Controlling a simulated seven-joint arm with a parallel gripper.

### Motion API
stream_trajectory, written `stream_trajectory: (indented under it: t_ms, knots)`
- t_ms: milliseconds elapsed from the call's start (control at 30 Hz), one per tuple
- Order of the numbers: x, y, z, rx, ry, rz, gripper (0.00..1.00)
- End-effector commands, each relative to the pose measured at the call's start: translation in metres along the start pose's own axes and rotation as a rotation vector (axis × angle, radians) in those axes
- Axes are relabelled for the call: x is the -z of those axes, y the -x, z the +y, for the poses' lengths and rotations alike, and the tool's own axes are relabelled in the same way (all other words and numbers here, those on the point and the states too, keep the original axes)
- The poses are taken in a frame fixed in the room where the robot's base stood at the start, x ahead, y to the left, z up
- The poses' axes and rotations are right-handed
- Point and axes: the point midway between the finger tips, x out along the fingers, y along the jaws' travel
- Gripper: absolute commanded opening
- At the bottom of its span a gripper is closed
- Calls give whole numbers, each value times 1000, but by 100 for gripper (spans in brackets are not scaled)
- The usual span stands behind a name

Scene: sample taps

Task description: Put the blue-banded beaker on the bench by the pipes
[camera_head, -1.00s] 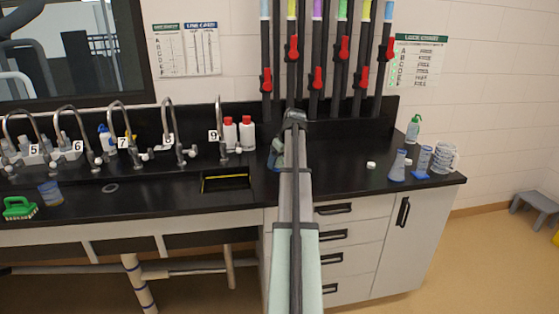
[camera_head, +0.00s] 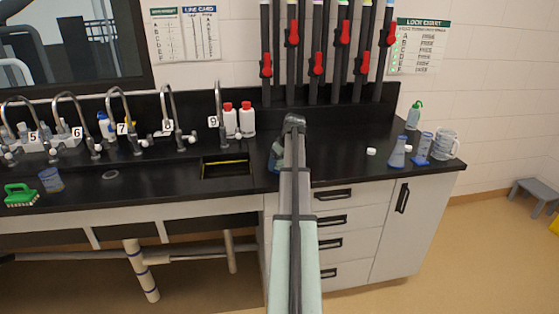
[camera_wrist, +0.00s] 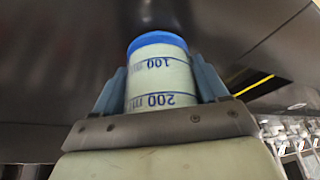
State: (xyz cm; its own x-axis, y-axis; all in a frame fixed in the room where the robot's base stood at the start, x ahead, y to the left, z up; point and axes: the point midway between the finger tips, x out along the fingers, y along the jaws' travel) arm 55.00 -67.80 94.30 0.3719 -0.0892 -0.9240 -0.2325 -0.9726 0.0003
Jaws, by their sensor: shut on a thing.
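My gripper (camera_wrist: 158,95) is shut on the blue-banded beaker (camera_wrist: 158,75), its blue fingers on either side of it. The beaker is pale, with a blue band at its far end and blue "100" and "200" marks that read upside down. In the head view a bluish part of it (camera_head: 275,158) shows left of my arm, which hides the rest. It is over the black bench (camera_head: 340,165), just right of the sink; I cannot tell whether it touches. The black pipes (camera_head: 316,90) with red valve handles stand behind, at the wall.
Two red-capped white bottles (camera_head: 238,120) stand behind the sink basin (camera_head: 226,168). A flask (camera_head: 397,153), a blue-based cylinder (camera_head: 423,148), a large jug (camera_head: 445,145) and a green-topped bottle (camera_head: 414,116) stand at the right. Bench between arm and flask is mostly clear.

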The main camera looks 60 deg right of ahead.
Motion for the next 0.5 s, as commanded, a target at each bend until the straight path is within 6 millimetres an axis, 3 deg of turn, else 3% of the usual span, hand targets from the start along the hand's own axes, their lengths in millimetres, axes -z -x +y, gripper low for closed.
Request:
stream_trajectory:
  t_ms: [233,267,500]
  knots:
    - [-1,-3,0,0,0,0,28]
    - [-1,-3,0,0,0,0,76]
    - [-1,-2,0,0,0,0,98]
